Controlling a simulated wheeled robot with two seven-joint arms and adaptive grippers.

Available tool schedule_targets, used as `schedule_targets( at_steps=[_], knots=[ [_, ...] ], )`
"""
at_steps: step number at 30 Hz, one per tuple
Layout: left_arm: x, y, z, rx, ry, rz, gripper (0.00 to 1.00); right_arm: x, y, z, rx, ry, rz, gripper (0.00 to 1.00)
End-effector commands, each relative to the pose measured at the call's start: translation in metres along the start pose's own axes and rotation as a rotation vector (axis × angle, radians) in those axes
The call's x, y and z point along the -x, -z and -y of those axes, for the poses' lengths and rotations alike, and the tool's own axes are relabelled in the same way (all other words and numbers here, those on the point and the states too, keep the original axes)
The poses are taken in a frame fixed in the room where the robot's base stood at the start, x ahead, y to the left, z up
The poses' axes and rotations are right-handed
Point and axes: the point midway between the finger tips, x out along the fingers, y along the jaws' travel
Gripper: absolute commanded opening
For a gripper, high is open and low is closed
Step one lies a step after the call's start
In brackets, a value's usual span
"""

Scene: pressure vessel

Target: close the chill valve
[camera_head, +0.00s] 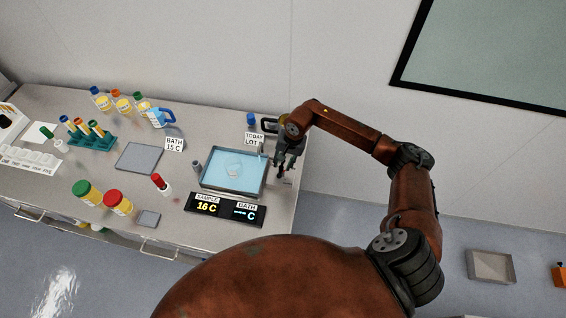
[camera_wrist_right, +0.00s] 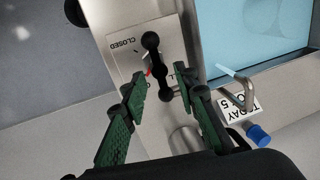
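The chill valve handle (camera_wrist_right: 154,64) is a black bar with ball ends, seen in the right wrist view. It stands on a pale plate (camera_wrist_right: 125,62) printed CLOSED, with a red mark beside the handle; other lettering is partly covered. My right gripper (camera_wrist_right: 160,79) is open, its green-padded fingers on either side of the handle's near end, with gaps showing. Whether the fingers are level with the handle is unclear. In the head view my right gripper (camera_head: 283,168) is at the bench's right end, hiding the valve. My left gripper is not in view.
The blue bath (camera_head: 231,190) holds a glass vessel, left of my right gripper. A display (camera_head: 225,209) in front reads SAMPLE 16 C; its BATH figure is unclear. A bent spout (camera_wrist_right: 238,88), a TODAY sign (camera_wrist_right: 241,108) and a blue-capped item (camera_wrist_right: 258,135) are close to the gripper.

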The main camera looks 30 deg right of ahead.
Motion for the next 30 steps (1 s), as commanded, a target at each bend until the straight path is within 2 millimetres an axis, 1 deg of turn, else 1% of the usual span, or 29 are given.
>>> schedule_targets(
  at_steps=[1,2,12,23,30],
  knots=[
    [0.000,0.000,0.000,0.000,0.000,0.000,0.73,0.000,0.000,0.000,0.000,0.000,0.000,0.25],
    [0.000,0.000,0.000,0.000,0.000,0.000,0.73,0.000,0.000,0.000,0.000,0.000,0.000,0.23],
    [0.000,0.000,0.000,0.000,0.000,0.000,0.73,0.001,0.000,0.000,0.000,0.000,0.000,0.00],
    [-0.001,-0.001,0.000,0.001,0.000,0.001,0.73,0.001,0.000,0.000,-0.006,0.000,-0.002,0.00],
    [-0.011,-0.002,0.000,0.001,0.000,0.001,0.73,-0.001,0.001,-0.001,-0.076,0.001,-0.018,0.00]
  ],
)
